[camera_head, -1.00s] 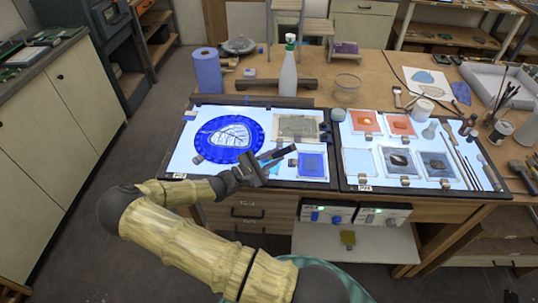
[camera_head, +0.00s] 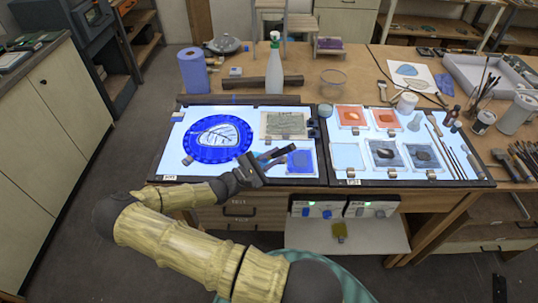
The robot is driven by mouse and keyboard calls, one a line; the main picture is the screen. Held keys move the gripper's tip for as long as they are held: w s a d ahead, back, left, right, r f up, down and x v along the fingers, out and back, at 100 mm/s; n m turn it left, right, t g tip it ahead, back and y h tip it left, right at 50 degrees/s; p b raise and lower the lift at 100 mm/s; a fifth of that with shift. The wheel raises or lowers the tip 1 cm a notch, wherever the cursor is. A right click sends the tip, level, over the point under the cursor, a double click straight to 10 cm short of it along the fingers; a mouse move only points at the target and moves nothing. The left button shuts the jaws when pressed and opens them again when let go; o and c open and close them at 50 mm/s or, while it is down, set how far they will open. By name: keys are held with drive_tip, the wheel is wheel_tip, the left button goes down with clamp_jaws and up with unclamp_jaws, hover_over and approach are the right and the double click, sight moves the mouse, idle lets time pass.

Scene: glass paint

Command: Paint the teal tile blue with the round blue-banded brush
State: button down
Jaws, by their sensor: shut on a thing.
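My gripper (camera_head: 262,165) is shut on a dark, thin brush (camera_head: 281,152) at the front edge of the left light panel. The brush points up and right, its end by the upper left corner of a blue square tile (camera_head: 302,161). I cannot tell whether it touches the tile. A hint of blue shows near the jaws; the band and bristles are not clear. No tile looks plainly teal; I cannot tell whether the blue square is the teal one. A round blue disc (camera_head: 187,139) with a pale leaf-patterned centre lies to the left.
A grey-green tile (camera_head: 283,124) lies behind the blue one. The right panel holds a pale tile (camera_head: 348,157), orange tiles (camera_head: 351,116), dark tiles (camera_head: 384,153) and loose brushes (camera_head: 445,146). A spray bottle (camera_head: 275,70) and blue roll (camera_head: 193,72) stand behind.

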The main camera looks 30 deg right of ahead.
wheel_tip(320, 180, up, 5)
drive_tip(key=p, duration=0.4)
idle(0.4)
drive_tip(key=shift+a, duration=0.1)
idle(0.7)
